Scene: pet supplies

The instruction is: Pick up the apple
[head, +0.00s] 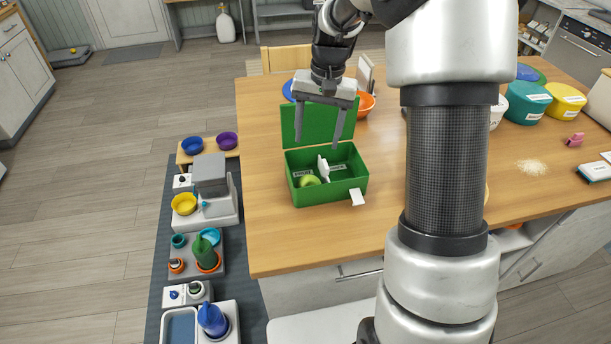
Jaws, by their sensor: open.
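A small yellow-green round object, which looks like the apple (309,181), lies in the left part of an open green box (330,196) on the wooden table. A white upright piece (323,168) stands beside it inside the box. My gripper (317,143) hangs over the box with its two fingers spread wide and pointing down. Nothing is between the fingers. The fingers are in front of the raised green lid (318,121), above and behind the apple in the picture. My arm hides part of the table to the right.
An orange bowl (366,103) and a blue round item (288,90) stand behind the box. Teal (526,103) and yellow (565,103) containers stand at the right. The table (270,235) is clear in front of the box. Pet bowls and dispensers stand on the floor at left.

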